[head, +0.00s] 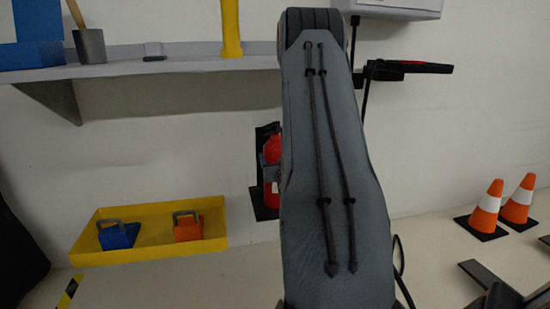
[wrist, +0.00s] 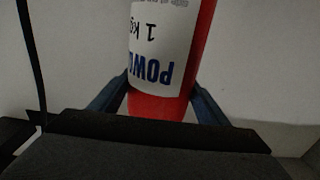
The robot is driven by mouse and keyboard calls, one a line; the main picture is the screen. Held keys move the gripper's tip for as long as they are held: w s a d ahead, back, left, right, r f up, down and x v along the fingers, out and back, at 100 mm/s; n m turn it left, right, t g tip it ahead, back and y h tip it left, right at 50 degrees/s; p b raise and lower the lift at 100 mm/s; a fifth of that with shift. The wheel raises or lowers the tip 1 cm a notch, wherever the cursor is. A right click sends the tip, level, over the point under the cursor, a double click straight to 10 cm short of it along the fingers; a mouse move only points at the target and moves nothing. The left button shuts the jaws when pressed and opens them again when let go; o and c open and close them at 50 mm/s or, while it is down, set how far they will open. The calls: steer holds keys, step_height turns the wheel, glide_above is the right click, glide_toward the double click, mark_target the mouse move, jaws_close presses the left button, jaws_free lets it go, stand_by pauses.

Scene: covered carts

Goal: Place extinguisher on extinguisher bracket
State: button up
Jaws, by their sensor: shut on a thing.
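The extinguisher (wrist: 158,106) is a red cylinder with a white label reading "POW" and "1 kg", upside down in the wrist view. My gripper (wrist: 160,95) is shut on its body, with a blue-grey finger on each side. In the head view the red extinguisher (head: 272,150) shows partly at the left edge of my arm, upright. The black extinguisher bracket (head: 262,203) is on the wall, directly behind and below it in the picture. My arm hides their right side, so I cannot tell whether they touch.
A grey shelf (head: 120,69) juts from the wall at upper left. A yellow tray (head: 150,254) holds a blue and an orange padlock-shaped thing. Orange-white cones (head: 487,209) stand at the right. A black cable (wrist: 32,60) hangs at the left in the wrist view.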

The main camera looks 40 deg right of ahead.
steer(key=o, duration=2.1)
steer(key=shift+f, duration=0.1)
steer(key=shift+s, duration=0.1)
steer(key=p+v, duration=0.3)
steer(key=v, duration=0.9)
